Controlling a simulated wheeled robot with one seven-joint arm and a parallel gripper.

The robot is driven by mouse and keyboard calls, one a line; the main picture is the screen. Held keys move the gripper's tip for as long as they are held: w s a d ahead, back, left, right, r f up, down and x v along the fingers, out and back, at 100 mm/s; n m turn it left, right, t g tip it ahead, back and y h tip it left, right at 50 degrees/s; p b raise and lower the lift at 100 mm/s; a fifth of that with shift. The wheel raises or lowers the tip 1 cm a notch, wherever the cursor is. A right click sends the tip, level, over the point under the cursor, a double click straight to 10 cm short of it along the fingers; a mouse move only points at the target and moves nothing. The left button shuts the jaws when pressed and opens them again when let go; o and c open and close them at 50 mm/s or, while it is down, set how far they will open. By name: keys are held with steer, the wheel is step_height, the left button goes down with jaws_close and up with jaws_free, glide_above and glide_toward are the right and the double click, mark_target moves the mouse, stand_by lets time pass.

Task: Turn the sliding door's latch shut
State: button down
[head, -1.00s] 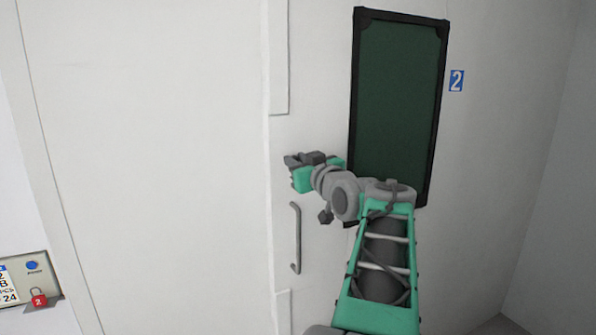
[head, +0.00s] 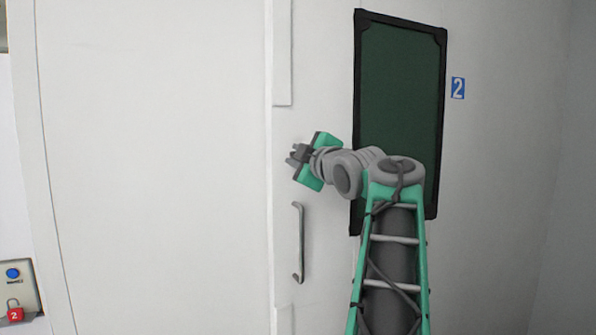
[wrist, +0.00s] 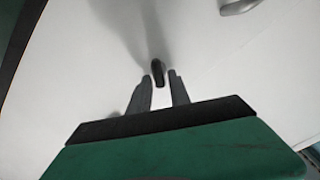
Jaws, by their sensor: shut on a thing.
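The white sliding door (head: 318,255) carries a vertical grey bar handle (head: 299,243), whose end shows at the top of the wrist view (wrist: 238,6). My gripper (head: 295,156) is at the door's left edge, just above the handle. In the wrist view its fingertips (wrist: 159,80) stand either side of the latch (wrist: 157,70), a small dark knob, and are shut on it. In the head view my gripper hides the latch. How far the latch is turned cannot be told.
A dark green window (head: 400,110) in a black frame is set in the door behind my arm.

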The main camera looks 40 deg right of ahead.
steer(key=shift+f+n+b, duration=0.2)
steer(key=shift+n+b, duration=0.8)
steer(key=shift+n, duration=0.45)
steer(key=shift+f+n+b, duration=0.2)
steer(key=shift+n+b, duration=0.8)
steer(key=shift+n, duration=0.45)
steer(key=c, duration=1.4)
jaws_free()
steer(key=shift+c, duration=0.2)
steer(key=shift+r, duration=0.1)
steer(key=v, duration=0.7)
steer(key=shift+s+a+b, duration=0.2)
steer(key=shift+s+b, duration=0.2)
